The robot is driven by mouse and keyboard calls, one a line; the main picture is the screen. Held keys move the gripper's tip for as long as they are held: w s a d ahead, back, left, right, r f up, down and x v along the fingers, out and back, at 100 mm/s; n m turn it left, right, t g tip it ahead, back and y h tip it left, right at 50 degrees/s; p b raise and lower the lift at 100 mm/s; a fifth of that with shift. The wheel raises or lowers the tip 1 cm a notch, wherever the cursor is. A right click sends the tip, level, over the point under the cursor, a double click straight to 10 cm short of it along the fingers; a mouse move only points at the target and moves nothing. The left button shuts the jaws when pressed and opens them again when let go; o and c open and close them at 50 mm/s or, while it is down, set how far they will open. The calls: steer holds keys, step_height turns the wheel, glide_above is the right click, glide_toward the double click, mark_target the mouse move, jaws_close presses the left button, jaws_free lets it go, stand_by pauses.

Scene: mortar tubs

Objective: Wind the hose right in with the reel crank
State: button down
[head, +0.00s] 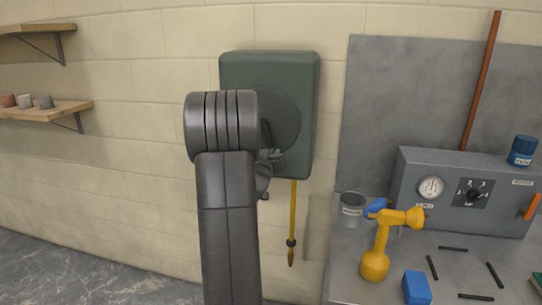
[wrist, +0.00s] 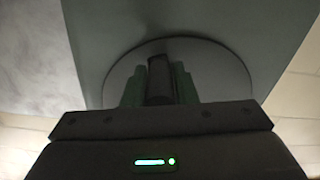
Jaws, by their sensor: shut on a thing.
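The hose reel (head: 300,75) is a dark green box on the block wall, with a round disc (head: 290,110) on its front. The yellow hose (head: 293,215) hangs from under the box and ends in a dark collar and a nozzle tip, clear of the floor. My arm covers the left part of the reel in the head view. My gripper (head: 272,158) is at the lower part of the disc, mostly hidden by my arm. In the wrist view my gripper (wrist: 158,85) is shut on the dark crank handle (wrist: 159,78), with the grey disc (wrist: 225,70) behind it.
Wooden shelves (head: 60,108) with small pots are at the left. The floor at lower left is clear.

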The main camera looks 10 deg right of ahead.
steer(key=w+a+r+m+b, duration=0.2)
steer(key=w+a+m+b, duration=0.2)
steer(key=a+m, duration=0.75)
step_height(320, 180, up, 10)
steer(key=w+m+p, duration=0.1)
steer(key=m+p, duration=0.2)
steer(key=m, duration=1)
steer(key=shift+a, duration=0.4)
steer(key=shift+w+r, duration=0.1)
steer(key=shift+r, duration=0.15)
steer(key=c, duration=1.2)
jaws_free()
